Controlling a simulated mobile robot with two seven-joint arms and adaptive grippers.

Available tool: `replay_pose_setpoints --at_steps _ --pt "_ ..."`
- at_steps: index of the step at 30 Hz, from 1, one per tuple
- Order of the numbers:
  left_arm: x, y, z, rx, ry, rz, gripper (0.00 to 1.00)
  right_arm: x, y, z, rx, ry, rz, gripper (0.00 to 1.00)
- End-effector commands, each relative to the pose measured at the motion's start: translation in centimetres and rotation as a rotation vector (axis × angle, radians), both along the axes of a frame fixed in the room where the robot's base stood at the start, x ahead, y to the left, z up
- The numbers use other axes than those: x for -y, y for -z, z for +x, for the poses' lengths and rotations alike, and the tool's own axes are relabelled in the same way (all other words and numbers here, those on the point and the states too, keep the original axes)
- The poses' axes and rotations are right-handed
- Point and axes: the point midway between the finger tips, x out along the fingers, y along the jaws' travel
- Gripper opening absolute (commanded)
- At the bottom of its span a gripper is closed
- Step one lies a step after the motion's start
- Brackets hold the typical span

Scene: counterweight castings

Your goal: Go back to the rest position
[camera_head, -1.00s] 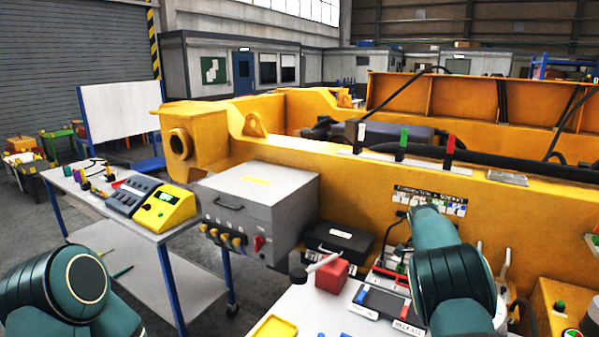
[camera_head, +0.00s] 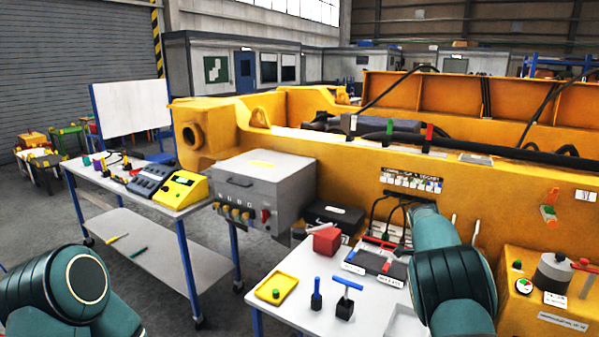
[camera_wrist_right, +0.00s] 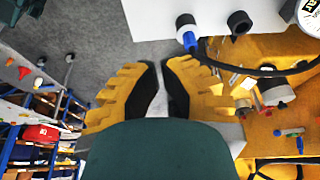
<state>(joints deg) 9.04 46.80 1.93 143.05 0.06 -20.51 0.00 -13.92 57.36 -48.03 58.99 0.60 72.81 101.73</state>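My left arm (camera_head: 80,285) shows at the bottom left of the head view, and its gripper is outside the picture. My right arm (camera_head: 448,270) reaches forward over the right end of the white table (camera_head: 283,322), toward the yellow casting (camera_head: 345,172). My right gripper is hidden in the head view. In the right wrist view my right gripper (camera_wrist_right: 163,68) has two yellow ribbed fingers with black pads. A narrow gap shows between the fingertips, with nothing held.
On the white table are a yellow tray (camera_head: 290,280), a blue T-handled tool (camera_head: 346,300), a red block (camera_head: 326,240) and a black case (camera_head: 333,218). A grey box (camera_head: 265,185) stands behind. A side bench (camera_head: 150,195) holds a yellow instrument (camera_head: 181,190).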

Motion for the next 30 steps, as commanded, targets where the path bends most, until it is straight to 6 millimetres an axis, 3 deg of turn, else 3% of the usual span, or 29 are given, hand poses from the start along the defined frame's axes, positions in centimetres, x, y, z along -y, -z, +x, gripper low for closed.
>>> replay_pose_setpoints --at_steps 1,7,11,14,18,21,24,30 --pt "0.0 0.5 0.0 -0.001 0.0 0.0 0.47 0.0 2.3 -0.5 -0.014 -0.045 0.028 0.0" --pt "0.1 2.0 -0.1 -0.003 0.002 0.002 0.47 -0.8 10.4 -2.6 -0.042 -0.269 0.142 0.0" --pt "0.2 3.2 -0.1 -0.004 0.002 0.003 0.47 -2.5 16.5 -5.0 -0.05 -0.456 0.228 0.0" --pt "0.2 4.4 -0.2 -0.006 0.003 0.004 0.47 -4.8 21.7 -7.8 -0.044 -0.642 0.303 0.0" --pt "0.3 6.2 -0.3 -0.009 0.004 0.006 0.47 -9.7 28.0 -12.6 -0.008 -0.942 0.399 0.0" --pt "0.3 7.5 -0.3 -0.011 0.005 0.008 0.47 -13.6 31.1 -16.5 0.035 -1.163 0.445 0.0" --pt "0.4 8.7 -0.4 -0.013 0.005 0.008 0.47 -17.5 32.9 -20.5 0.09 -1.38 0.47 0.0" --pt "0.4 10.5 -0.5 -0.016 0.007 0.011 0.47 -23.3 33.4 -27.1 0.197 -1.732 0.455 0.0"
